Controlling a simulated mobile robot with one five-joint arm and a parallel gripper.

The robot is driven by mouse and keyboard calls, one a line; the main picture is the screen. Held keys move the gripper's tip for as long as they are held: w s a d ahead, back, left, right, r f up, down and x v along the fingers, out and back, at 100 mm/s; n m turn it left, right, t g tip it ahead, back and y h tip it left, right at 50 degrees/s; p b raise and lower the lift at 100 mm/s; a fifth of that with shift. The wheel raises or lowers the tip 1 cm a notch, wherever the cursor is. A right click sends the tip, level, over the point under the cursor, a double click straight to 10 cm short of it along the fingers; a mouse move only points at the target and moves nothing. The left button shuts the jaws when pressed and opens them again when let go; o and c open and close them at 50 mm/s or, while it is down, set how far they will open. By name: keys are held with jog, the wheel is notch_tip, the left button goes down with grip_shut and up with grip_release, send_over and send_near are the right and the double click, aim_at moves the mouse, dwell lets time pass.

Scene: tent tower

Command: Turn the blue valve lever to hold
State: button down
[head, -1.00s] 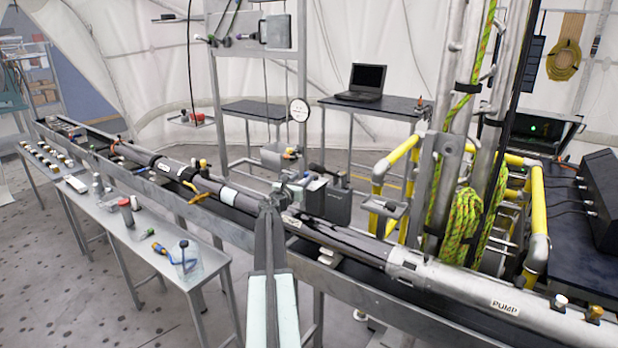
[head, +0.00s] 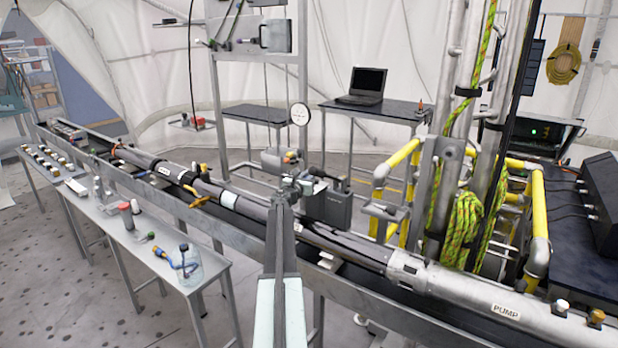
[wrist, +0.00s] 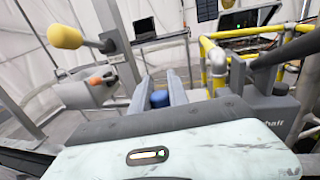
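The blue lever end (wrist: 159,98) shows in the wrist view as a short rounded blue piece between my two fingers. My gripper (wrist: 161,84) has its fingers apart, one on each side of the blue piece; I cannot tell whether they touch it. The rest of the lever is hidden behind my gripper body. In the head view my gripper (head: 289,186) is at the valve fittings above the long pipe, in front of a grey box. The blue lever cannot be made out there.
An orange-handled fitting (wrist: 100,79) and a yellow knob (wrist: 65,37) are left of my fingers in the wrist view. A round gauge (head: 299,114) stands behind. Yellow rails (head: 399,160) are to the right. A side bench (head: 150,262) with small parts is at left.

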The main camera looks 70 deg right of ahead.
jog(key=shift+s+a+n+t, duration=0.25)
jog(key=shift+n+t, duration=0.35)
jog(key=shift+t, duration=0.4)
jog(key=shift+n+t, duration=0.5)
jog(key=shift+t, duration=0.3)
jog(key=c, duration=1.3)
grip_release()
jog(key=a, duration=0.5)
jog(key=s+a, duration=0.1)
jog(key=a, duration=0.1)
jog(key=shift+a, duration=0.3)
